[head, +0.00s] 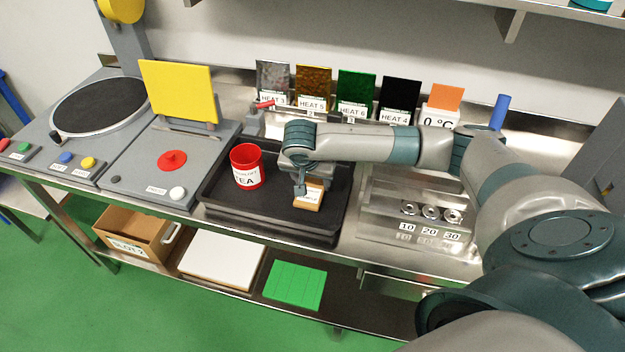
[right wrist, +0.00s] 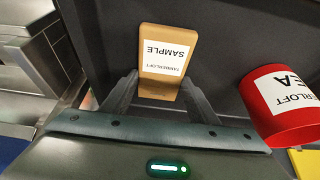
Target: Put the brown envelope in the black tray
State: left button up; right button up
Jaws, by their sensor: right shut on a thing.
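The brown envelope (head: 307,200) has a white label and is over the right part of the black tray (head: 325,236). In the right wrist view the envelope (right wrist: 168,90) shows its label reading SAMPLE. My right gripper (head: 301,188) is shut on the envelope, with one finger at each side of its near end. I cannot tell whether the envelope touches the tray floor. The black tray also fills the background of the right wrist view (right wrist: 225,40). My left gripper is not in view.
A red tea cup (head: 246,168) stands in the left part of the tray; it shows right of the envelope in the wrist view (right wrist: 283,105). A metal block with weights (head: 430,213) stands to the right. Several coloured heat panels (head: 356,95) line the back. A yellow panel (head: 178,91) stands left.

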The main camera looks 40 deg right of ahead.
aim_at(308, 196)
jog(key=shift+f, duration=0.1)
jog(key=o, duration=1)
jog(key=shift+b+v, duration=1)
jog(key=shift+v, duration=5.15)
jog(key=shift+w+d, duration=0.1)
jog(key=shift+d, duration=0.05)
